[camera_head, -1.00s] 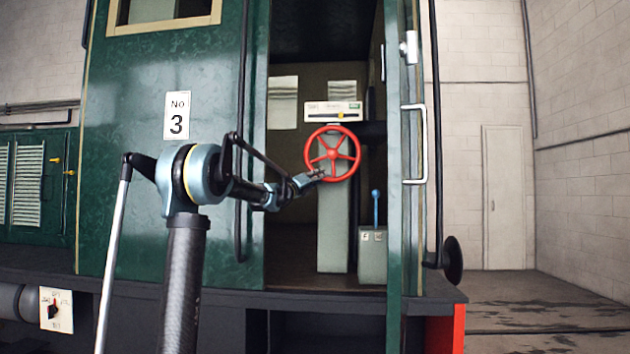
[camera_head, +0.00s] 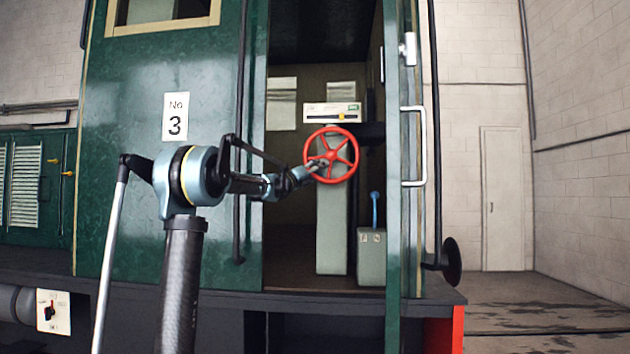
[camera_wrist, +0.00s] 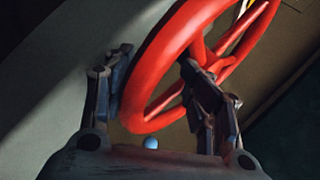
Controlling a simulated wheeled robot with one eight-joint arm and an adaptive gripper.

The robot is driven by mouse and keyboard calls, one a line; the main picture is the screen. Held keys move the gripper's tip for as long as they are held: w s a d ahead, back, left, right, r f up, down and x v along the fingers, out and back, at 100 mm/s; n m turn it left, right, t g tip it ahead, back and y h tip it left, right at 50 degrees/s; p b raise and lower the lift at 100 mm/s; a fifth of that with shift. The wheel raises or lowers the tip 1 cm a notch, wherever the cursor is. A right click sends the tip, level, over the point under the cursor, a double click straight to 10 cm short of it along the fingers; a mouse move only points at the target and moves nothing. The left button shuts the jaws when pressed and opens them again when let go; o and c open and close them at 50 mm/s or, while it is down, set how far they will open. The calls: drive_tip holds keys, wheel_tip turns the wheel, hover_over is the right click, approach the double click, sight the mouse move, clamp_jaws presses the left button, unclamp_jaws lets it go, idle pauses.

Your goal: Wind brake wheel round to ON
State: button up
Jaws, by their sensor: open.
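The red brake wheel (camera_head: 352,174) has several spokes and stands upright on a grey pedestal (camera_head: 332,235) inside the doorway. Above it is a white indicator plate (camera_head: 318,107) with a dark slot and a yellow pointer (camera_head: 339,116) right of the slot's middle; its lettering is too small to read. My gripper (camera_head: 319,164) is at the wheel's left side. In the wrist view my gripper (camera_wrist: 155,88) is open, with the wheel's rim (camera_wrist: 158,70) passing between its fingers. The right finger is inside the rim by the spokes, the left outside. Contact is unclear.
A grey box (camera_head: 372,262) with a blue lever (camera_head: 375,208) stands right of the pedestal. The green door edge (camera_head: 397,230) with a pale handle (camera_head: 421,145) is further right. A dark vertical handrail (camera_head: 241,120) is left of the doorway, close to my arm.

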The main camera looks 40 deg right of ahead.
sight(318, 158)
drive_tip(key=o, duration=0.4)
wheel_tip(318, 158, up, 5)
drive_tip(key=shift+w+f, duration=0.1)
drive_tip(key=shift+w, duration=0.05)
drive_tip(key=shift+c, duration=0.2)
drive_tip(key=o, duration=0.3)
drive_tip(key=shift+r, duration=0.7)
drive_tip(key=shift+c, duration=0.2)
